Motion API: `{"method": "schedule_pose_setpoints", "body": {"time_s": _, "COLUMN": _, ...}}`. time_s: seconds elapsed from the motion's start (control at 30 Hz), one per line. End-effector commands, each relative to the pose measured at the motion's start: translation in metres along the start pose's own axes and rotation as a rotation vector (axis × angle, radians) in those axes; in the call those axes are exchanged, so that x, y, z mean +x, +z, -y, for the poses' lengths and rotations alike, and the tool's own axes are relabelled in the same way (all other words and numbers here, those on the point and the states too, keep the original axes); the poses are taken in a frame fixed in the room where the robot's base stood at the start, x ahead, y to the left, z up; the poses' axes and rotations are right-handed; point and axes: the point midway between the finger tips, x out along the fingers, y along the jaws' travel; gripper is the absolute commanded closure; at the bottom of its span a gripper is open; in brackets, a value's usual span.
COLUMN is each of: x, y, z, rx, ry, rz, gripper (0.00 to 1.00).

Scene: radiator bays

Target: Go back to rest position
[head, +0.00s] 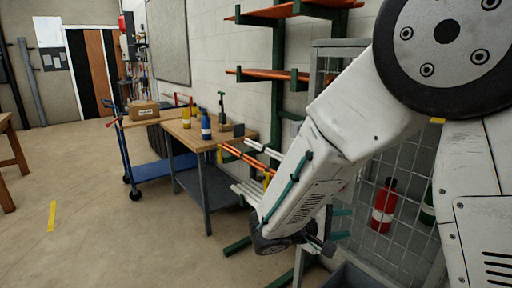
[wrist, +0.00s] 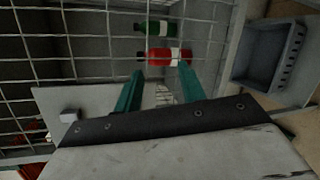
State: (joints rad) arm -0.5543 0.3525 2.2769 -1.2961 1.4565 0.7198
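My gripper (wrist: 161,72) shows in the wrist view with its two teal fingers spread apart. I see nothing held between them; a small pale striped patch shows in the gap, and I cannot tell what it is. The fingers point toward a wire mesh cage (wrist: 95,45). In the head view my white arm fills the right side and reaches down in front of the cage. There most of my gripper is hidden behind the arm.
A red bottle (head: 383,205) and a green bottle (wrist: 155,28) stand at the mesh. A grey bin (wrist: 268,52) is beside the cage. A workbench (head: 205,140) with bottles, a blue cart (head: 165,171) and a rack with orange shelves (head: 285,12) stand farther off.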

Motion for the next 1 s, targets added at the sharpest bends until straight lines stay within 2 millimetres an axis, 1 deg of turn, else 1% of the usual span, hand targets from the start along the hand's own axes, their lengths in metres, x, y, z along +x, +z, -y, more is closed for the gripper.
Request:
{"method": "schedule_pose_setpoints", "body": {"time_s": 0.03, "x": 0.003, "y": 0.021, "z": 0.003, "rx": -0.017, "ry": -0.08, "rz": 0.043, "gripper": 0.6}}
{"method": "schedule_pose_setpoints", "body": {"time_s": 0.07, "x": 0.005, "y": 0.033, "z": 0.005, "rx": -0.028, "ry": -0.132, "rz": 0.067, "gripper": 0.6}}
{"method": "schedule_pose_setpoints", "body": {"time_s": 0.1, "x": 0.006, "y": 0.049, "z": 0.009, "rx": -0.04, "ry": -0.2, "rz": 0.096, "gripper": 0.6}}
{"method": "schedule_pose_setpoints", "body": {"time_s": 0.23, "x": 0.004, "y": 0.099, "z": 0.02, "rx": -0.046, "ry": -0.44, "rz": 0.16, "gripper": 0.6}}
{"method": "schedule_pose_setpoints", "body": {"time_s": 0.3, "x": -0.001, "y": 0.125, "z": 0.026, "rx": -0.029, "ry": -0.58, "rz": 0.177, "gripper": 0.6}}
{"method": "schedule_pose_setpoints", "body": {"time_s": 0.4, "x": -0.013, "y": 0.158, "z": 0.034, "rx": 0.021, "ry": -0.777, "rz": 0.172, "gripper": 0.6}}
{"method": "schedule_pose_setpoints", "body": {"time_s": 0.5, "x": -0.029, "y": 0.184, "z": 0.039, "rx": 0.095, "ry": -0.953, "rz": 0.141, "gripper": 0.6}}
{"method": "schedule_pose_setpoints", "body": {"time_s": 0.7, "x": -0.061, "y": 0.22, "z": 0.038, "rx": 0.308, "ry": -1.224, "rz": 0.031, "gripper": 0.6}}
{"method": "schedule_pose_setpoints", "body": {"time_s": 0.8, "x": -0.073, "y": 0.234, "z": 0.033, "rx": 0.434, "ry": -1.307, "rz": -0.02, "gripper": 0.6}}
{"method": "schedule_pose_setpoints", "body": {"time_s": 0.9, "x": -0.079, "y": 0.247, "z": 0.026, "rx": 0.55, "ry": -1.345, "rz": -0.052, "gripper": 0.6}}
{"method": "schedule_pose_setpoints", "body": {"time_s": 1.0, "x": -0.077, "y": 0.258, "z": 0.02, "rx": 0.624, "ry": -1.338, "rz": -0.071, "gripper": 0.6}}
